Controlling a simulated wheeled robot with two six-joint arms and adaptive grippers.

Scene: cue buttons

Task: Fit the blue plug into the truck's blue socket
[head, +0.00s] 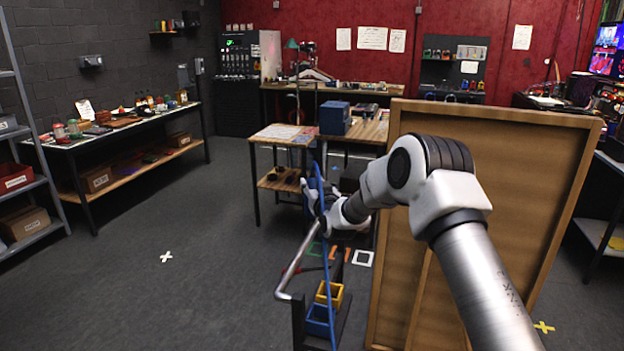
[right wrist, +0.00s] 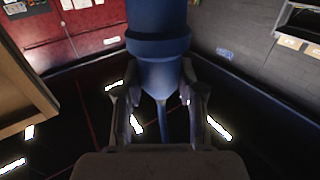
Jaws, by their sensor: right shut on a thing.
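My right gripper (head: 318,200) is shut on the blue plug (right wrist: 160,50), a thick blue cylinder with a wider collar that fills the top middle of the right wrist view. The two fingers (right wrist: 162,98) close on it from both sides. A thin blue cable (head: 329,285) shows beside the gripper and hangs to the floor area in the head view. The truck (head: 298,262) stands below the gripper, with a bent metal handle, a dark post, a blue bin (head: 318,321) and a yellow bin (head: 332,292). I cannot make out its blue socket. My left gripper is out of view.
A large brown wooden panel (head: 490,215) stands close at the right, behind my right arm. A table with a blue box (head: 335,118) is beyond the gripper. The floor at the left is open, up to a workbench (head: 110,135).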

